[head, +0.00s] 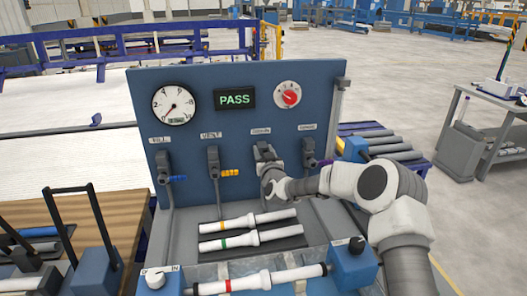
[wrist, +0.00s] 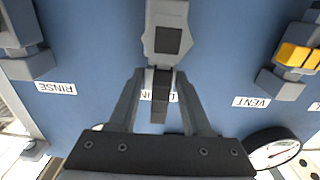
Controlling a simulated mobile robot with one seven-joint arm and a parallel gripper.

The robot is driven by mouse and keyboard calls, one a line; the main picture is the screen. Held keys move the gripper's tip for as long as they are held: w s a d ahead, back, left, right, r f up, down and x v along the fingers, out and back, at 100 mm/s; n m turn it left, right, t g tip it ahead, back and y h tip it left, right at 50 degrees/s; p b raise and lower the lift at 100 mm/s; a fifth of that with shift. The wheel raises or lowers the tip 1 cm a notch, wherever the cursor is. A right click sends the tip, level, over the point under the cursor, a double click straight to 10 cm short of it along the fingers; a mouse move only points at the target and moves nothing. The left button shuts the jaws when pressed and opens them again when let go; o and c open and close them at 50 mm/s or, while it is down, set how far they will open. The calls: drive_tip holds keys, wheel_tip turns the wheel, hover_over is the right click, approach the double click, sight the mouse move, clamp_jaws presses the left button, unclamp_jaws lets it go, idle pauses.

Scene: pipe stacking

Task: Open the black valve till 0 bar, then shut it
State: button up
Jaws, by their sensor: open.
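The black valve handle (wrist: 159,100) lies between the two spread fingers of my open gripper (wrist: 160,74) in the wrist view. It extends from a grey valve body (wrist: 167,28), over a partly hidden label. I cannot tell whether the fingers touch it. In the head view my gripper (head: 268,172) is at the third valve from the left and hides most of it. The round pressure gauge (head: 175,104) is at the panel's upper left; its needle points to the lower left, and its value is too small to read.
The blue panel (head: 235,75) also carries a green PASS display (head: 235,99), a red knob (head: 289,94), a blue-handled valve (head: 177,179), a yellow-handled VENT valve (head: 230,172) and a RINSE valve (head: 309,153). White pipes (head: 248,220) lie below, near my arm.

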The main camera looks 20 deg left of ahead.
clamp_jaws()
idle(1.4)
